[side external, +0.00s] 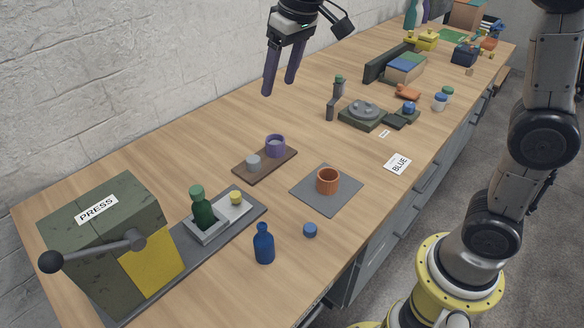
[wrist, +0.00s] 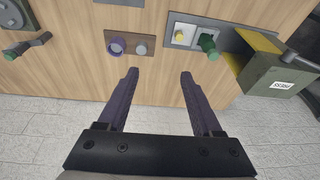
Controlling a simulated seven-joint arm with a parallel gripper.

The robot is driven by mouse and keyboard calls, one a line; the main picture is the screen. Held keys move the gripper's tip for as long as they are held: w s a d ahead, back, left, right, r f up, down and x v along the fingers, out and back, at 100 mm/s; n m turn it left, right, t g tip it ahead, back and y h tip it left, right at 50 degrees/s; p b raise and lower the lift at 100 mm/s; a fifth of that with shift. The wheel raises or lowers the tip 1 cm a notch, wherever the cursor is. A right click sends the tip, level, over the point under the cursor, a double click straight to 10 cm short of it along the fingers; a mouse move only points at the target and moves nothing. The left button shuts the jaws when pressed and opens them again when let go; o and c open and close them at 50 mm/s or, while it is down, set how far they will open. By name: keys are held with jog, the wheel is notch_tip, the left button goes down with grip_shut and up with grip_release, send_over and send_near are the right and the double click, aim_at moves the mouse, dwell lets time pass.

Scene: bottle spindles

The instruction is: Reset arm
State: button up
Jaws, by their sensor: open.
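My gripper (side external: 281,78) hangs high above the back of the wooden table, near the white wall, with its purple fingers pointing down. Its fingers are apart and nothing is between them. In the wrist view my gripper (wrist: 158,72) shows the same open, empty fingers. Below it are a purple cup (side external: 275,146) and a small grey piece (side external: 253,162) on a brown board (side external: 277,163). No object touches the fingers.
A press (side external: 95,245) with a lever stands front left, beside a green bottle (side external: 202,208) and a yellow cap (side external: 236,197) in a tray. A blue bottle (side external: 264,245), blue cap (side external: 310,230) and orange cup (side external: 327,180) stand nearby. A dark turntable (side external: 363,113) stands farther back.

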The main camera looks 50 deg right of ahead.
jog(key=s+d+r+t, duration=0.1)
jog(key=s+d, duration=0.1)
jog(key=s, duration=0.5)
jog(key=s+d+r+t, duration=0.1)
jog(key=s+d+r, duration=0.15)
jog(key=s, duration=0.45)
jog(key=s+d+f, duration=0.1)
jog(key=s+f, duration=0.9)
jog(key=s, duration=0.1)
jog(key=shift+d+f+m+h, duration=0.2)
jog(key=shift+d+m+h, duration=0.1)
jog(key=shift+d, duration=0.1)
